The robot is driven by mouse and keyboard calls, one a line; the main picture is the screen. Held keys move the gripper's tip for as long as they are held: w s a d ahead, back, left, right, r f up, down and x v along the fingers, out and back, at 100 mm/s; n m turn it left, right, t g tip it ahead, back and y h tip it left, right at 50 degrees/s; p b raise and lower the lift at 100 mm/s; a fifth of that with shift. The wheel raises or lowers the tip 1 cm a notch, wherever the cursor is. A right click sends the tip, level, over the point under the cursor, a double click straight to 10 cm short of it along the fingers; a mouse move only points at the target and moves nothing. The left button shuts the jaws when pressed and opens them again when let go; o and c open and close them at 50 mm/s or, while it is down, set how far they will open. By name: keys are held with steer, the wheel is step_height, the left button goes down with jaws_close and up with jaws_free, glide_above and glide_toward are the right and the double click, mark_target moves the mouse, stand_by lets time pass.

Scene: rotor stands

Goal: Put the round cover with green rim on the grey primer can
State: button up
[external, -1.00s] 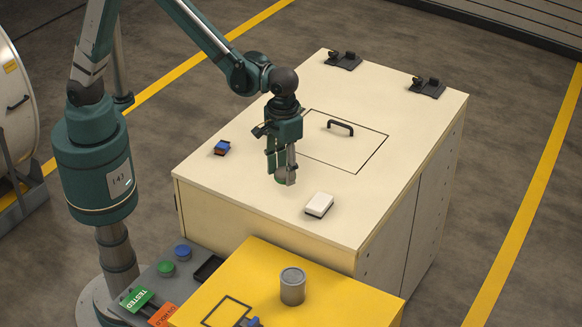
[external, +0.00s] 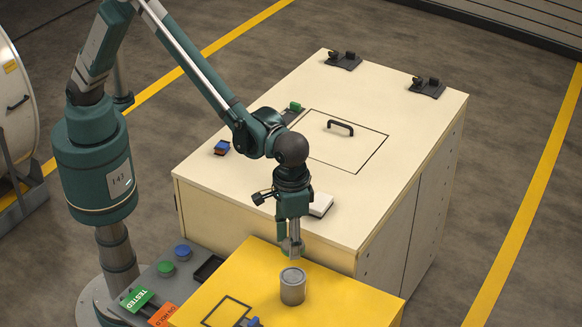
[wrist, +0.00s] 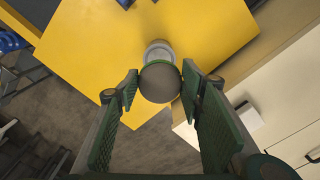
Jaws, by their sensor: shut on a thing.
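The grey primer can (external: 292,289) stands upright on the yellow table. In the wrist view the can (wrist: 158,48) shows just beyond the fingertips, partly hidden. My gripper (external: 291,247) is pointing down, a little above the can in the external view. It is shut on the round cover, whose dark grey face (wrist: 160,83) shows between the fingertips in the wrist view. The cover appears apart from the can; the exact gap and alignment I cannot tell.
The yellow table (external: 350,297) adjoins a cream cabinet (external: 240,190) with a handled hatch. A white block (external: 321,204), a blue block (external: 221,148) and a green block (external: 296,106) lie on the cabinet. A grey side panel (external: 150,282) has coloured buttons and labels.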

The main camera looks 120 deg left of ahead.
steer(key=shift+d, duration=0.1)
stand_by(0.3)
glide_above(291, 276)
steer(key=shift+f, duration=3.1)
steer(key=shift+f, duration=0.1)
steer(key=shift+f+p, duration=0.35)
steer(key=shift+f, duration=1.45)
steer(key=shift+f, duration=0.15)
steer(key=o, duration=1)
steer(key=shift+c, duration=0.2)
steer(key=shift+r, duration=0.2)
steer(key=shift+r+b, duration=0.3)
steer(key=shift+r, duration=5.7)
